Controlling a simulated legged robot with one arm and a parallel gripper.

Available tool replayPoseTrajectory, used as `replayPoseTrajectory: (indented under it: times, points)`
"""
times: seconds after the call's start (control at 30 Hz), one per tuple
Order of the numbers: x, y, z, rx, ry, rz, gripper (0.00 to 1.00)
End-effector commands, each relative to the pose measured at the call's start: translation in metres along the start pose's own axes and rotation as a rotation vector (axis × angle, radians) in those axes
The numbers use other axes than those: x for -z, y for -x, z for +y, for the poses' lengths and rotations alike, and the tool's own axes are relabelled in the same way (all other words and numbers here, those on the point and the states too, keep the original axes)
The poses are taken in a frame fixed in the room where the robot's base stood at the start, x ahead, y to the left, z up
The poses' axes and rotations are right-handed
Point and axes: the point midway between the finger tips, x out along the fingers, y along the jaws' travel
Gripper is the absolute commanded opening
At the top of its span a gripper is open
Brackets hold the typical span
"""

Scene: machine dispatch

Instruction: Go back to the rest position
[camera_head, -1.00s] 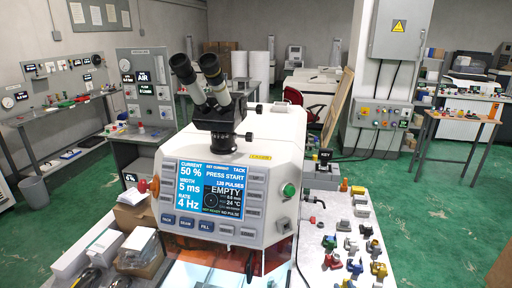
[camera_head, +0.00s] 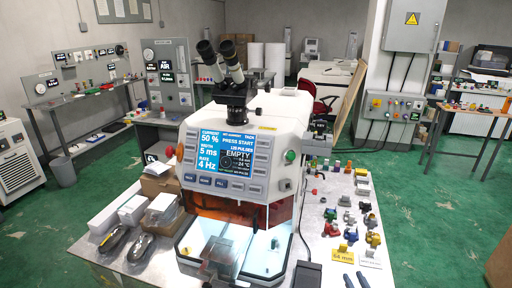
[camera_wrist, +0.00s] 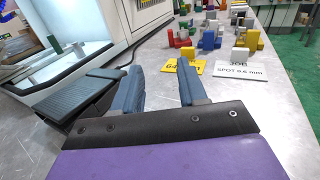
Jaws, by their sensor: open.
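My gripper (camera_wrist: 160,92) is open and empty in the wrist view, its two blue-grey fingers apart above the metal bench top (camera_wrist: 225,105). Its fingertips also show at the bottom edge of the head view (camera_head: 355,281). In front of the fingers lie a yellow tag (camera_wrist: 184,66) and a white job card (camera_wrist: 241,70) reading "SPOT 6.6 mm".
Several small coloured fixtures (camera_head: 368,219) stand on the bench right of the machine. A black pedal (camera_wrist: 78,95) lies left of the fingers. Green floor (camera_head: 440,215) is clear to the right.

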Motion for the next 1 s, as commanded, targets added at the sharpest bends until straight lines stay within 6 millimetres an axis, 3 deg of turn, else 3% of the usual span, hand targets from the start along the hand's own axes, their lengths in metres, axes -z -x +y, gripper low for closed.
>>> replayPoseTrajectory:
  times: [0.27, 0.47, 0.57, 0.73, 0.87, 1.0]
  points:
    - [-0.042, -0.017, 0.038, -0.131, 0.035, -0.059, 0.42]
    - [-0.084, -0.028, 0.08, -0.282, 0.075, -0.118, 0.42]
    - [-0.112, -0.03, 0.11, -0.386, 0.108, -0.156, 0.42]
    - [-0.169, -0.02, 0.184, -0.64, 0.196, -0.231, 0.42]
    - [-0.207, 0.004, 0.242, -0.854, 0.284, -0.279, 0.42]
    - [-0.235, 0.042, 0.295, -1.077, 0.387, -0.317, 0.42]
